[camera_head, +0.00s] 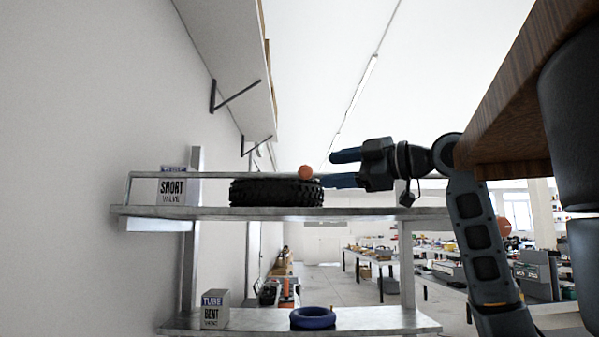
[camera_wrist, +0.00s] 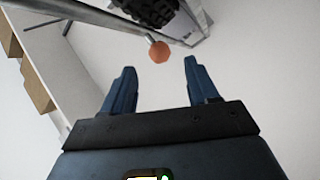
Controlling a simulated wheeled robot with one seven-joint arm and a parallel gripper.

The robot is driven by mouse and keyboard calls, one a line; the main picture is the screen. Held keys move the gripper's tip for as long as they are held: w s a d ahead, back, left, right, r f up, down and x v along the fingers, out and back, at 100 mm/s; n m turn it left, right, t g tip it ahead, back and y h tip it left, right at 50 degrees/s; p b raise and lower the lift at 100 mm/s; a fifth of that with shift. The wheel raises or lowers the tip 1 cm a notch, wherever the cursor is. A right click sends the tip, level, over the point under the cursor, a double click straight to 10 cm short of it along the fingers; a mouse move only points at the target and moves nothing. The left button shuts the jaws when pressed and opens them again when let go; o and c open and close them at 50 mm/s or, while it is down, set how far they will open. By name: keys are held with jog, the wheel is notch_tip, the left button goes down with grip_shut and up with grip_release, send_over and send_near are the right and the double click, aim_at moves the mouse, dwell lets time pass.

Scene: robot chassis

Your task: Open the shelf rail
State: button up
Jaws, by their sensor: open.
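The shelf rail (camera_head: 215,174) is a thin metal bar running along the front of the upper shelf (camera_head: 160,211). An orange ball-shaped knob (camera_head: 306,172) sits on the rail near the black tyre. In the wrist view the rail (camera_wrist: 100,15) crosses the top left, and the knob (camera_wrist: 159,52) is at its end, ahead of my fingertips and roughly between them. My gripper (camera_head: 338,168) is open and empty, pointing left, just right of the knob. It also shows in the wrist view (camera_wrist: 159,75), with the blue fingers apart. No contact with the knob is visible.
A black tyre (camera_head: 260,193) and a SHORT VALVE box (camera_head: 173,187) stand on the upper shelf. A wall shelf (camera_head: 235,60) with brackets hangs above left. A wooden surface (camera_head: 510,130) lies at right.

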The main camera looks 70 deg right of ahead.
aim_at(306, 173)
jog(key=w, duration=0.2)
jog(key=w+d+p, duration=0.1)
jog(key=w, duration=0.2)
jog(key=w+p, duration=0.1)
jog(key=w, duration=0.1)
jog(key=shift+w+d, duration=0.25)
grip_shut()
dwell(0.3)
